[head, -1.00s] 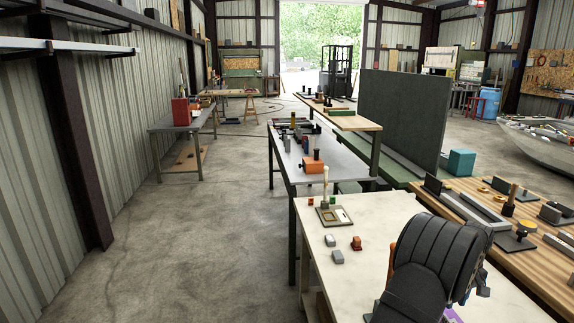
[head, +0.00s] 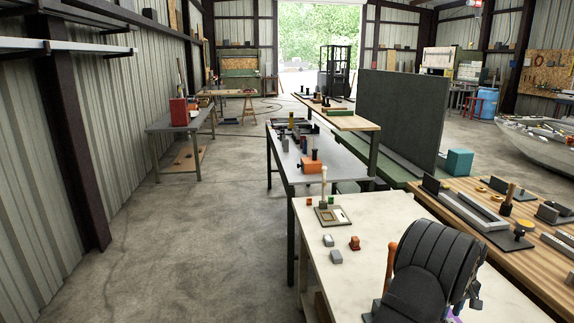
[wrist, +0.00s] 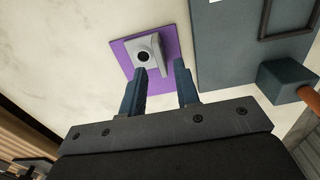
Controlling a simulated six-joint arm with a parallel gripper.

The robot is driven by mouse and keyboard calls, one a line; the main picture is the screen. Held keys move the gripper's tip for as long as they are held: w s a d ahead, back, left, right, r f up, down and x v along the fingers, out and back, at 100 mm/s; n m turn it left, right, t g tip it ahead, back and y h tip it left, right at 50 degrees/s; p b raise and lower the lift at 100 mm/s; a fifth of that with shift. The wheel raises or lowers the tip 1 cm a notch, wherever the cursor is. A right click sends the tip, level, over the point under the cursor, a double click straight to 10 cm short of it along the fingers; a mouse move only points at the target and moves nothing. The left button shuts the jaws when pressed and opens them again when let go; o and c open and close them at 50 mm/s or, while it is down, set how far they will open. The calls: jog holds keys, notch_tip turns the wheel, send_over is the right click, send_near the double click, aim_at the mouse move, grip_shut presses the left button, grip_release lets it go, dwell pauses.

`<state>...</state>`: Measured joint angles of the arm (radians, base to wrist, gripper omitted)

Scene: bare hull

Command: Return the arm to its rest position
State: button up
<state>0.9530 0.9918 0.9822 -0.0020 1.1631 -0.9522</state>
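My gripper (wrist: 160,88) shows in the wrist view with its two dark blue fingers apart and nothing between them. A grey block with a dark round hole (wrist: 148,57) sits on a purple square (wrist: 122,52) just beyond the fingertips, nearer the left finger. Whether a fingertip touches the block cannot be told. In the head view my black arm (head: 425,265) is folded over the near right part of the pale table, and it hides my gripper there.
A dark plate (wrist: 225,50) and a block with an orange handle (wrist: 288,80) lie right in the wrist view. A wooden bench (head: 470,215) stands right.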

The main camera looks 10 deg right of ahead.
jog(key=s+d+r, duration=0.1)
jog(key=s+r, duration=0.8)
jog(key=s, duration=0.3)
jog(key=a+m, duration=0.8)
jog(key=m, duration=1.4)
jog(key=shift+a, duration=0.2)
jog(key=shift+s, duration=0.1)
jog(key=shift+w+d+f+n, duration=0.1)
jog(key=shift+d+n, duration=0.55)
jog(key=shift+n, duration=0.95)
jog(key=shift+w+d+r+n, duration=0.1)
jog(key=shift+d+n, duration=0.55)
jog(key=shift+n, duration=0.95)
jog(key=shift+d+f+n, duration=0.1)
jog(key=shift+d+n, duration=0.55)
jog(key=shift+n, duration=0.95)
